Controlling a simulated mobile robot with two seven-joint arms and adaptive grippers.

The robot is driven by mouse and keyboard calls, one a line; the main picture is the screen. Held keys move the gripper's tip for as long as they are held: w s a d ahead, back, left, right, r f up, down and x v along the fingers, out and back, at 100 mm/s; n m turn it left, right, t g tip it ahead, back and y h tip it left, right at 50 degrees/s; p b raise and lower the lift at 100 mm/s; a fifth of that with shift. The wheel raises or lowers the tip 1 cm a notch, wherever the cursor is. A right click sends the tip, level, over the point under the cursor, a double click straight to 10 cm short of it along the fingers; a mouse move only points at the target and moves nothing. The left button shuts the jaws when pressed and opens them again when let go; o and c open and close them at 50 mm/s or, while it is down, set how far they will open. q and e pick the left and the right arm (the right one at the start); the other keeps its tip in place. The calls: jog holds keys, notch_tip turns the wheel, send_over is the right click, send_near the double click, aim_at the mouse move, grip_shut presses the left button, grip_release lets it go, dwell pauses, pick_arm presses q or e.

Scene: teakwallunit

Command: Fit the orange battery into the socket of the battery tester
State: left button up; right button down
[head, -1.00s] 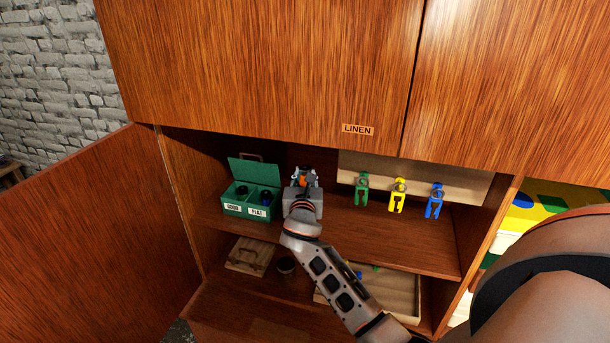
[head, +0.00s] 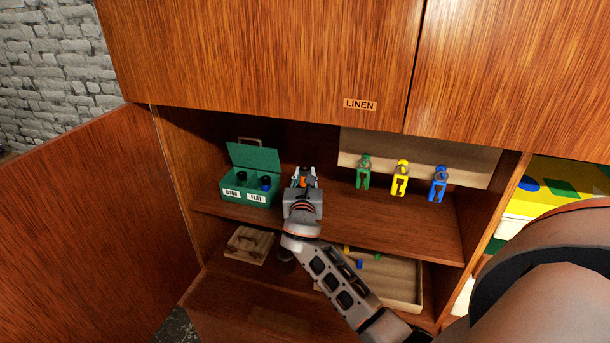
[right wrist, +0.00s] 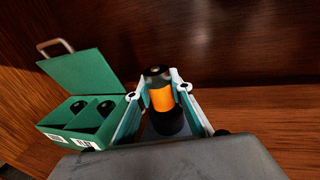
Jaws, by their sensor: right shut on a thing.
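The orange battery (right wrist: 162,98), with a dark top and an orange band, stands between the fingers of my right gripper (right wrist: 155,95) in the right wrist view. The gripper is shut on it. In the head view my right gripper (head: 304,178) is over the middle shelf, right of the green box, and a bit of the orange battery (head: 302,181) shows between its fingers. The gripper and wrist hide what lies below and in front of the battery. I cannot make out the battery tester or its socket. My left gripper is not in view.
A green box (head: 228,192) with an open lid and compartments labelled GOOD and FLAT stands left of the gripper, holding dark batteries. Green (head: 363,172), yellow (head: 400,178) and blue (head: 438,183) clips line the right. A wooden tray (head: 403,293) lies below. The cabinet door (head: 85,225) is open.

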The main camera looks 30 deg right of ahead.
aim_at(305, 186)
jog(key=shift+p, duration=1)
dwell(1.4)
jog(key=shift+f+b, duration=1.05)
jog(key=shift+f, duration=0.6)
jog(key=c, duration=1.7)
grip_release()
jog(key=shift+s+f, duration=0.1)
jog(key=shift+f, duration=0.05)
jog(key=shift+s+a, duration=0.3)
jog(key=shift+s, duration=0.15)
jog(key=v, duration=1.1)
jog(key=shift+w+a+r, duration=0.1)
jog(key=shift+r, duration=0.2)
